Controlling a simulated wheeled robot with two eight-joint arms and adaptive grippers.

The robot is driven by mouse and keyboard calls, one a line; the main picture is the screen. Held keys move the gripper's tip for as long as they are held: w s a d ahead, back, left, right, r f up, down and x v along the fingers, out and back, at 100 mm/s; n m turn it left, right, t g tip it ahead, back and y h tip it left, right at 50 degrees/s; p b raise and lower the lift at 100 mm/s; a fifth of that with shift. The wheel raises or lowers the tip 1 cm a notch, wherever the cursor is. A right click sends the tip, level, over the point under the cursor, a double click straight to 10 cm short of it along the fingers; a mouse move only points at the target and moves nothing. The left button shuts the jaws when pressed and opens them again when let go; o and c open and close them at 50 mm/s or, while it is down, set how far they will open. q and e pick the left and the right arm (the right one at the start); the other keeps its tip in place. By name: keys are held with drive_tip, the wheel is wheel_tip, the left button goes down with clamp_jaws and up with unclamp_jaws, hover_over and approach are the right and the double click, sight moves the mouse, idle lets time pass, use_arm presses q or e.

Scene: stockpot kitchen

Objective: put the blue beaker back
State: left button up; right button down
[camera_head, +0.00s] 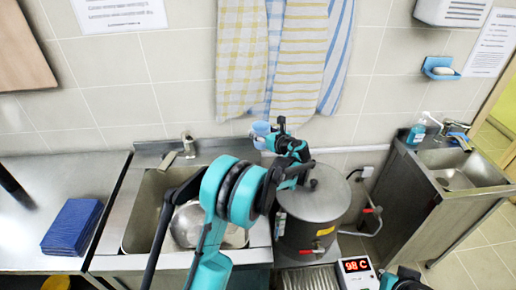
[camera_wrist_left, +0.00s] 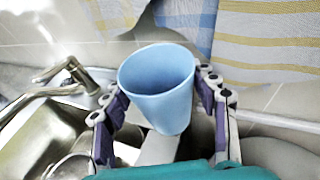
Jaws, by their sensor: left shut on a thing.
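The light blue beaker (camera_head: 260,131) is in front of the tiled wall, below the hanging towels, behind the sink and the pot. My left gripper (camera_head: 270,140) is shut on it. In the left wrist view the beaker (camera_wrist_left: 160,90) stands between the two fingers, mouth up and a little tilted, and looks empty. Whether its base touches anything is hidden. A part of my right arm (camera_head: 405,280) shows at the bottom edge; its fingers cannot be made out.
A steel sink (camera_head: 145,215) with a metal bowl (camera_head: 187,224) and tap (camera_head: 188,144) lies left of a lidded stockpot (camera_head: 313,205). A display (camera_head: 355,266) reads 98 C. Blue cloths (camera_head: 72,227) lie on the left counter. A second sink (camera_head: 455,178) stands right.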

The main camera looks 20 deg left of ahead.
use_arm(q)
drive_tip(key=w+a+f+b, duration=0.1)
drive_tip(key=a+f, duration=0.2)
drive_tip(key=w+a+f+b, duration=0.1)
drive_tip(key=a+f+b, duration=0.1)
drive_tip(key=a+f, duration=0.1)
drive_tip(key=w+a+f+b, duration=0.1)
drive_tip(key=a+f, duration=0.2)
drive_tip(key=shift+w+a+f, duration=0.3)
drive_tip(key=shift+a+f, duration=0.1)
drive_tip(key=shift+f+b, duration=0.3)
drive_tip(key=shift+f, duration=0.1)
drive_tip(key=shift+r, duration=0.1)
drive_tip(key=o, duration=1.1)
drive_tip(key=shift+f, duration=0.2)
